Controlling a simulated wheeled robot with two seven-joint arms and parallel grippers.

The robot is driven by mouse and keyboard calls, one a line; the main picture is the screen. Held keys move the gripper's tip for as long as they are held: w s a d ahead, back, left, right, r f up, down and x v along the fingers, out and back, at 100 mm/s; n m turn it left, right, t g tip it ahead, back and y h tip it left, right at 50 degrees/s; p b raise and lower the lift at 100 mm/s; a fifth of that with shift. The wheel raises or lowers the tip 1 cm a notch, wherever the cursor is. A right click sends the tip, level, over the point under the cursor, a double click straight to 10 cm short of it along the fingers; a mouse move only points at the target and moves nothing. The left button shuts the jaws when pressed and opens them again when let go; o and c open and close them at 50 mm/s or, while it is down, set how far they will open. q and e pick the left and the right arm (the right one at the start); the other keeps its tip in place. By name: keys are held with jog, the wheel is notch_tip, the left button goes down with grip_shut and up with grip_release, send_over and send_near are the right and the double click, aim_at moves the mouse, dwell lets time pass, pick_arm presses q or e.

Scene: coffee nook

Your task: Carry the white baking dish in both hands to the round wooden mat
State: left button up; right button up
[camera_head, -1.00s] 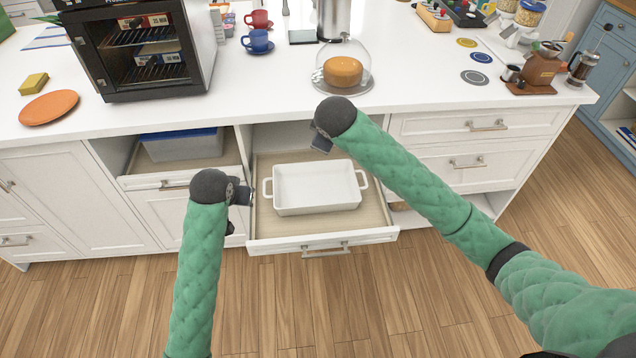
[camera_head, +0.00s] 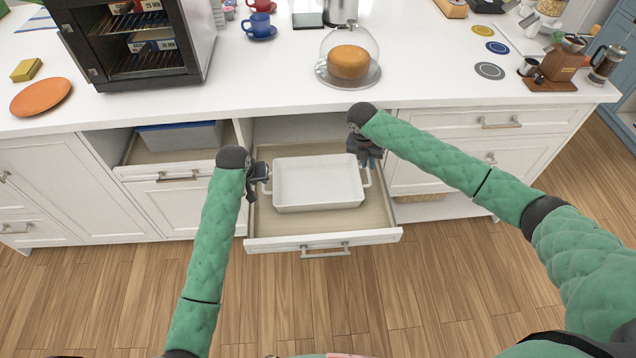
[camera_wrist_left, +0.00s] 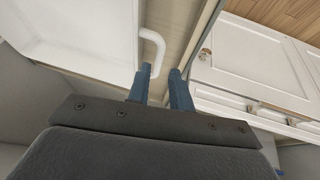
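The white baking dish (camera_head: 318,184) sits level in the open drawer (camera_head: 322,238), with a loop handle at each end. My left gripper (camera_head: 262,176) is at the dish's left handle. A round orange-brown disc (camera_head: 40,97) lies on the counter at far left, possibly the mat; no grain shows.
A black oven (camera_head: 130,45) stands on the white counter, right of the disc. A yellow sponge (camera_head: 26,70) lies behind the disc. A glass-domed cake (camera_head: 349,62) stands behind the drawer. An open compartment beside the drawer holds a blue-lidded box (camera_head: 180,135).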

aim_at(267, 190)
pick_arm(q)
jog(key=shift+r+n, duration=0.1)
jog(key=shift+n, duration=0.2)
pick_arm(e)
jog(key=n, duration=0.5)
jog(key=shift+s+n, duration=0.2)
jog(key=shift+n, duration=0.1)
pick_arm(q)
jog(key=shift+w, duration=0.1)
pick_arm(e)
jog(key=shift+f, duration=0.1)
